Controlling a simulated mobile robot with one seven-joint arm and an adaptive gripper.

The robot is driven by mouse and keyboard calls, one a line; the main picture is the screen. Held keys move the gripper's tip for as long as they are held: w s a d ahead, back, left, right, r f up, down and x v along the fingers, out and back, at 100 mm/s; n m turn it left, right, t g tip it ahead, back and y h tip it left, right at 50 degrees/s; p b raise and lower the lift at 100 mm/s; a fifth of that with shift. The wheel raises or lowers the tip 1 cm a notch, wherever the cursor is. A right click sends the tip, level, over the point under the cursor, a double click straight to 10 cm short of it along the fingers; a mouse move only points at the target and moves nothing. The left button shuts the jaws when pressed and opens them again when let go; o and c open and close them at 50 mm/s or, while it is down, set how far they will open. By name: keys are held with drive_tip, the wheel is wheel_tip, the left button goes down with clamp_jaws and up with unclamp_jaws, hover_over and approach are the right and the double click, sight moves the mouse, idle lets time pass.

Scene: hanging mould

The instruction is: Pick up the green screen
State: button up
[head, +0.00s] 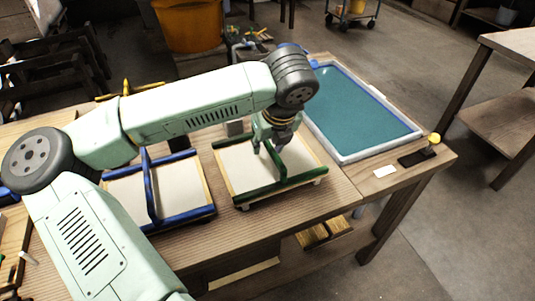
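The green screen (243,167) lies flat on the wooden table, a pale panel with green edges and wooden sides. A green bar (276,165) runs across its middle. My gripper (270,147) points down over the far part of this bar. Its fingers look spread apart, one to each side of the bar. I cannot tell whether they touch the bar, and the gripper hides its far end.
A similar blue screen (182,190) lies to the left, partly behind my arm. A blue-edged tray with teal liquid (361,113) stands at the right. A white card (385,171) and a dark yellow-knobbed device (418,156) lie near the right corner. An orange bucket (188,26) stands behind.

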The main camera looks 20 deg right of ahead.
drive_tip(key=shift+c, duration=0.3)
clamp_jaws()
drive_tip(key=shift+r, duration=0.1)
drive_tip(key=shift+r+b, duration=0.4)
drive_tip(key=shift+r, duration=0.1)
wheel_tip(320, 180, up, 2)
drive_tip(key=shift+r+b, duration=0.1)
drive_tip(key=shift+b, duration=0.45)
drive_tip(key=s+a+r+b, duration=0.1)
drive_tip(key=s+a+b, duration=0.3)
drive_tip(key=s, duration=1)
drive_tip(key=a, duration=0.3)
drive_tip(key=shift+s+a+r, duration=0.15)
drive_tip(key=shift+a+r, duration=0.05)
drive_tip(key=shift+r, duration=0.1)
